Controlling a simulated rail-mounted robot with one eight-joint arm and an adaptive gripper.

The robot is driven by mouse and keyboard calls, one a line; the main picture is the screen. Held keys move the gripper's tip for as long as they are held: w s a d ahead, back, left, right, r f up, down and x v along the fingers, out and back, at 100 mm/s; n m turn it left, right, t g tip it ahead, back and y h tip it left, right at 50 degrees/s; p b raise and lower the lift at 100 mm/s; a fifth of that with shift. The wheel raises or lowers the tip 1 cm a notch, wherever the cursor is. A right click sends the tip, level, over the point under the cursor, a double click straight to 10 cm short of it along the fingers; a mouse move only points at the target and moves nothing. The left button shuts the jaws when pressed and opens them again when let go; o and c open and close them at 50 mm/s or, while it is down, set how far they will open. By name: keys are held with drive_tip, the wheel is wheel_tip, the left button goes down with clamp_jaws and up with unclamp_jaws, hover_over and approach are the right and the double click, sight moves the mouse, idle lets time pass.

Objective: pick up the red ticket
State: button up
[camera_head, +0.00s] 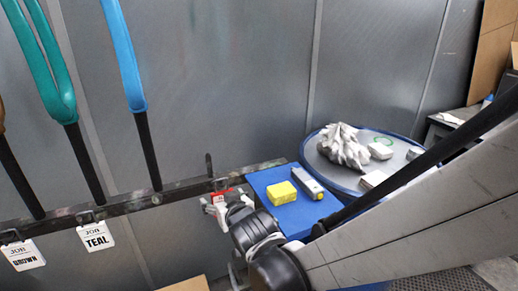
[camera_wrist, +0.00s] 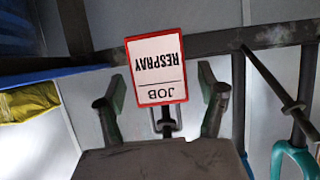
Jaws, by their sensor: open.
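The red ticket (camera_wrist: 157,70) is a white card with a red border, printed "JOB RESPRAY", upside down in the wrist view. In the head view its red edge (camera_head: 223,196) shows by the rail, with the rest largely hidden by my gripper. My gripper (camera_wrist: 162,88) is open, with one green-padded finger on each side of the card in the picture. A gap shows between the card and each finger. A dark hook or clip (camera_wrist: 166,122) shows at the card's lettered lower end. In the head view my gripper (camera_head: 218,208) is beside the rail.
A dark rail (camera_head: 130,203) carries tags for brown (camera_head: 23,255) and teal (camera_head: 95,236), with coloured hanging frames above. Right of my gripper, a blue surface (camera_head: 290,215) bears a yellow block (camera_head: 281,192) and a grey device (camera_head: 307,182). A round table (camera_head: 318,165) holds crumpled cloth (camera_head: 343,147).

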drive_tip(key=shift+w, duration=0.15)
drive_tip(key=shift+c, duration=0.2)
drive_tip(key=c, duration=1.1)
drive_tip(key=shift+c, duration=0.2)
